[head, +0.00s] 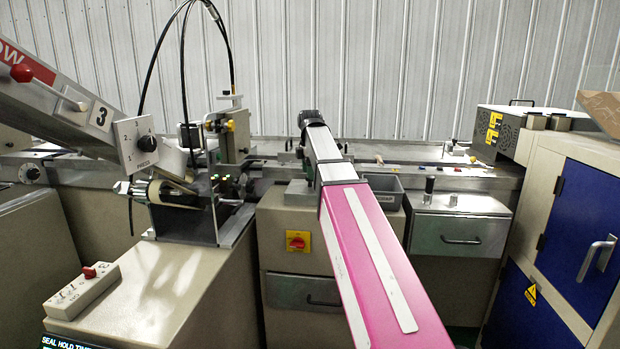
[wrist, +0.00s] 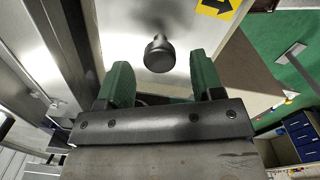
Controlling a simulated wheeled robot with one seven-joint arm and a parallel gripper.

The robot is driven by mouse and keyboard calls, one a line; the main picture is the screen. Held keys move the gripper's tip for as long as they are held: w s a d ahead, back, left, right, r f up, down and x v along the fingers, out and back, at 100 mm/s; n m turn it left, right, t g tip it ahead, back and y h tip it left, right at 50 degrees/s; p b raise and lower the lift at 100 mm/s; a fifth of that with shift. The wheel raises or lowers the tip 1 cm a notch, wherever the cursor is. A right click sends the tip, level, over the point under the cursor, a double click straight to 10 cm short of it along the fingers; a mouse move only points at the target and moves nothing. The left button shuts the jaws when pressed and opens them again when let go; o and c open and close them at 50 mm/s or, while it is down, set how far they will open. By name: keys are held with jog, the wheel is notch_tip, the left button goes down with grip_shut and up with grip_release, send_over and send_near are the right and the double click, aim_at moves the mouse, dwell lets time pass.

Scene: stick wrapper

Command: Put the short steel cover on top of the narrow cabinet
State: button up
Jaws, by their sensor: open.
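A steel cover (head: 460,203) with an upright dark knob (head: 428,186) sits right of centre in the head view, above a drawer front with a handle. I cannot tell for sure that it is the short cover. In the wrist view, my gripper (wrist: 161,76) is open, with two green fingers apart and nothing between them. A dark round knob (wrist: 159,54) on a pale metal surface shows just beyond the gap, apart from the fingers. In the head view my arm hides the gripper. A beige cabinet with a red switch (head: 299,241) stands at centre; whether it is the narrow cabinet is unclear.
A blue-door cabinet (head: 577,230) stands at right, near a grey box with yellow labels (head: 494,127). A grey bin (head: 384,193) sits behind my arm. The sealing machine (head: 185,190) with cables fills the left. A yellow arrow label (wrist: 216,8) shows in the wrist view.

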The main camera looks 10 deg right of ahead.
notch_tip(320, 180, up, 10)
jog(key=shift+f, duration=0.25)
